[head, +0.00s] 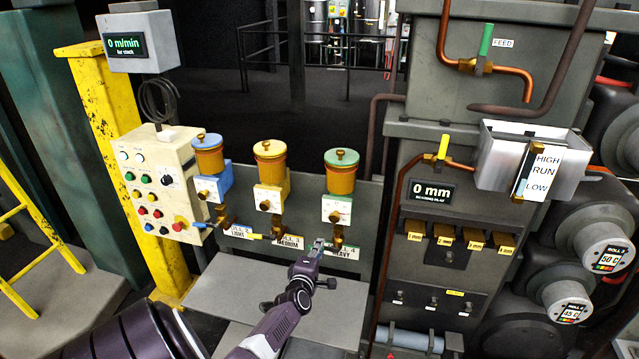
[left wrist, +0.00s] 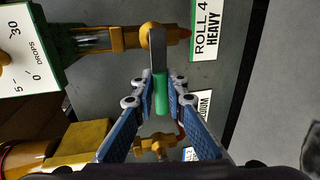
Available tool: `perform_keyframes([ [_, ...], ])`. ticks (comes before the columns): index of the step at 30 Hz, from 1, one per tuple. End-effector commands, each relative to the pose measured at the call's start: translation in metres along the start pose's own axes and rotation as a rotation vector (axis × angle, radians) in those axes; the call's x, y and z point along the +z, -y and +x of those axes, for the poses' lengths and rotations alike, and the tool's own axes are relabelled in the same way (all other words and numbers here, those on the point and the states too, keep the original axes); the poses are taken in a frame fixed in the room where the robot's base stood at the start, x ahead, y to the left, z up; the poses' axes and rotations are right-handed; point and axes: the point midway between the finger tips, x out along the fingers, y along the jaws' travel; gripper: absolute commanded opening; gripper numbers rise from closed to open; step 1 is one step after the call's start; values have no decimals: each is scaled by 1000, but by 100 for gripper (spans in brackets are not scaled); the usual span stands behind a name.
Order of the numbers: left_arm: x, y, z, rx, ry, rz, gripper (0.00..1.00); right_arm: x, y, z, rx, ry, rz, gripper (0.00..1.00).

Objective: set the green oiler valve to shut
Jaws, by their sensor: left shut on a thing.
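The green oiler (head: 341,175) has an orange cup, a green lid and a green-edged drops gauge (head: 336,209), which also shows in the left wrist view (left wrist: 38,60). Below it is its brass valve (head: 338,236), also in the left wrist view (left wrist: 130,38). A grey lever (left wrist: 157,48) with a green grip (left wrist: 161,95) comes off the valve, crosswise to the brass pipe. My left gripper (left wrist: 161,90) has its blue fingers on both sides of the green grip and is shut on it. It also shows in the head view (head: 317,250). My right gripper is not in view.
The yellow oiler (head: 271,185) and the blue oiler (head: 211,170) stand to the left, their levers near the same panel. A grey ledge (head: 220,290) lies below. A dark machine cabinet (head: 440,220) stands to the right. The button box (head: 160,185) is at the left.

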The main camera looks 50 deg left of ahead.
Motion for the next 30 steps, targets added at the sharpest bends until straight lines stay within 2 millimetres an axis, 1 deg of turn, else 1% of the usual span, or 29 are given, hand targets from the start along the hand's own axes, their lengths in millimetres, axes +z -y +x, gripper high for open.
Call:
perform_keyframes([
  [1, 1, 4, -1, -8, 3, 5, 0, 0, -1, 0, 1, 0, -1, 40],
  [8, 1, 5, -1, -8, 2, 4, 0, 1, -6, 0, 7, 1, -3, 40],
  [9, 1, 5, -1, -8, 2, 4, 14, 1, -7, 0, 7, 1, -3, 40],
  [13, 1, 4, -1, -7, 2, 3, 29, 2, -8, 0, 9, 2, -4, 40],
  [23, 0, 1, -1, -2, 0, 0, 29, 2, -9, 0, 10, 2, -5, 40],
  [26, 1, 2, -6, -3, 1, -1, 29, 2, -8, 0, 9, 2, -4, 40],
  [30, 1, 3, -20, -3, 1, -3, 29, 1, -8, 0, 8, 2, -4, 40],
])
